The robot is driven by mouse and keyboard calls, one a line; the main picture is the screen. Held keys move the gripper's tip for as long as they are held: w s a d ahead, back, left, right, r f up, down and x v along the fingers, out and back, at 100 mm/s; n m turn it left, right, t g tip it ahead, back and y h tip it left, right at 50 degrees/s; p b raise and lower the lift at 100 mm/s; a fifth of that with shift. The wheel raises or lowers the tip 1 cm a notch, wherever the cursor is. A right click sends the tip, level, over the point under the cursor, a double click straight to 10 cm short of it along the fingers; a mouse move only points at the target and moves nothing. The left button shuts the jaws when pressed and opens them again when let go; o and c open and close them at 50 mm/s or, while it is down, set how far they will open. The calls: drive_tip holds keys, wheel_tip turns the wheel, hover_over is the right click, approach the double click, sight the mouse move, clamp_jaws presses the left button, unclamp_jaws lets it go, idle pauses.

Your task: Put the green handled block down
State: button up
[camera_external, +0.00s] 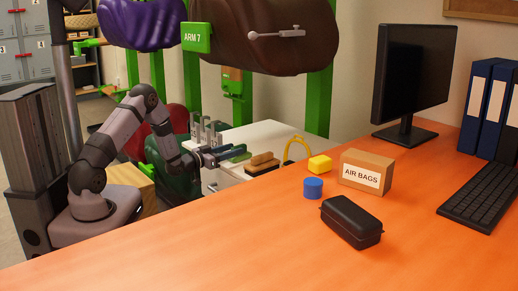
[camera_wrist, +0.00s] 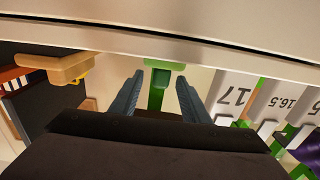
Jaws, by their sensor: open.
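The green handled block (camera_external: 239,159) sits on the white cabinet top, partly hidden by my gripper (camera_external: 222,153) in the external view. In the wrist view, which looks upside down, the green block (camera_wrist: 160,68) shows end-on against the white surface. My gripper (camera_wrist: 160,76) is open there, with one finger on each side of the green handle. I cannot tell whether either finger touches it. A tan handled block (camera_external: 262,163) stands on the cabinet just right of the green one. It also shows at the left of the wrist view (camera_wrist: 58,66).
The white cabinet (camera_external: 275,135) stands behind the orange desk (camera_external: 260,235). Grey numbered plates (camera_wrist: 236,97) stand close beside my gripper. A yellow loop (camera_external: 295,148), yellow block (camera_external: 320,164), blue cylinder (camera_external: 313,188), air bags box (camera_external: 366,171) and black case (camera_external: 351,221) are to the right.

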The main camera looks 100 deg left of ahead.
sight(239, 146)
drive_tip(key=shift+x, duration=2)
drive_tip(key=shift+r, duration=0.1)
clamp_jaws()
wheel_tip(239, 146, up, 10)
drive_tip(key=shift+r+p, duration=0.1)
drive_tip(key=shift+p, duration=0.75)
